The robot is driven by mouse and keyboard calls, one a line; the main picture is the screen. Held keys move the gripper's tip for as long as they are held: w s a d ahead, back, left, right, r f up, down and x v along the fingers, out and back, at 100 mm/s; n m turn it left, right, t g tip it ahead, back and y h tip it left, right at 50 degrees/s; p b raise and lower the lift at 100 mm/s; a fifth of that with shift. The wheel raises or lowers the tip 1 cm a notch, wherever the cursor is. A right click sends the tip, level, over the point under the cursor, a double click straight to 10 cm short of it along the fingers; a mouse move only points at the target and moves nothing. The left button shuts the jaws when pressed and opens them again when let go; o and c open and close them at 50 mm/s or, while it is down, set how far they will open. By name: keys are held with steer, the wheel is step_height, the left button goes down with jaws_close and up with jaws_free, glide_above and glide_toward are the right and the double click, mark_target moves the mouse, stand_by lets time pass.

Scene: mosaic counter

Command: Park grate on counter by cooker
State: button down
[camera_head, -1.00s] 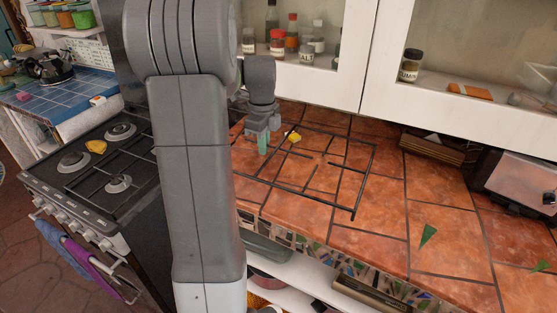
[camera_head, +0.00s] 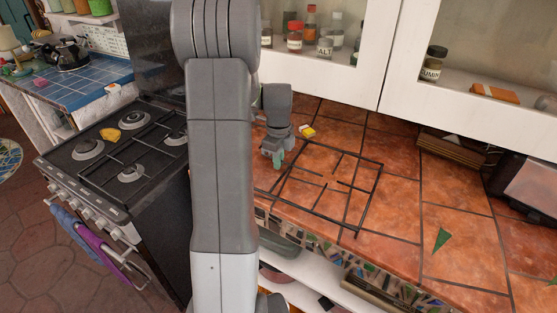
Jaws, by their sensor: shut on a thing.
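The grate (camera_head: 370,199), a dark frame of thin bars, lies flat over the orange-tiled counter (camera_head: 400,210), to the right of the cooker (camera_head: 78,168). I cannot tell whether it touches the tiles all along or hovers slightly. My gripper (camera_head: 273,158) is at the grate's left edge, pointing down and shut on it. The exact grip is small and partly hidden. My grey arm stands in front and hides the cooker's right side and the counter's left end. Another dark grate sits over part of the cooker's burners.
A small yellow thing (camera_head: 307,131) lies on the counter behind the grate. Another yellow thing (camera_head: 110,134) is on the cooker. A green shard (camera_head: 441,240) lies to the right. A wooden crate (camera_head: 457,147) stands at the back under the white cabinet. The right front tiles are mostly clear.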

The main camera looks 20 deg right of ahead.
steer(key=shift+f, duration=0.1)
steer(key=shift+f, duration=0.1)
steer(key=c, duration=1.6)
jaws_free()
step_height(320, 180, up, 12)
